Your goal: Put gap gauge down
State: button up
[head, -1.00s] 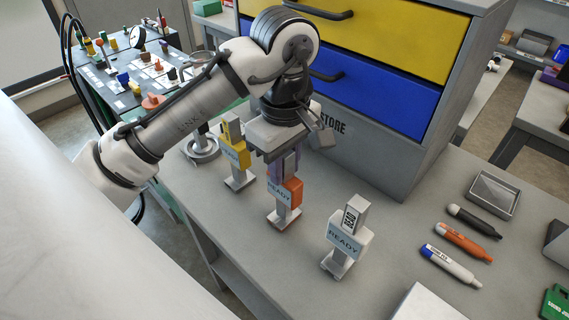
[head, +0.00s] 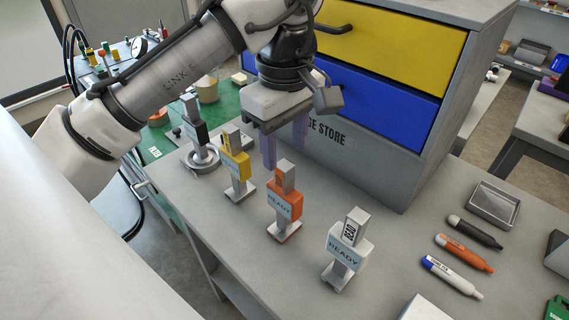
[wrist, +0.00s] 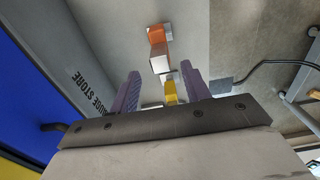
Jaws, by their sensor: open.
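An orange gauge (head: 284,205) with a grey upper block and a READY label stands upright on the grey bench; it also shows in the wrist view (wrist: 155,34). No readable marking confirms that it is the gap gauge. My gripper (head: 284,150) is open and empty, with its purple fingers above and behind the orange gauge, apart from it. In the wrist view the two fingers (wrist: 160,74) are spread wide with nothing held between them.
A yellow gauge (head: 236,160) and a white gauge (head: 343,254) stand either side of the orange one. A dark gauge (head: 196,125) stands further back. The drawer cabinet (head: 385,150) rises behind my gripper. Markers (head: 463,252) and a metal tray (head: 493,205) lie right.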

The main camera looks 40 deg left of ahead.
notch_tip(320, 180, up, 5)
jog(key=shift+f, duration=0.1)
jog(key=shift+s, duration=0.1)
dwell(0.6)
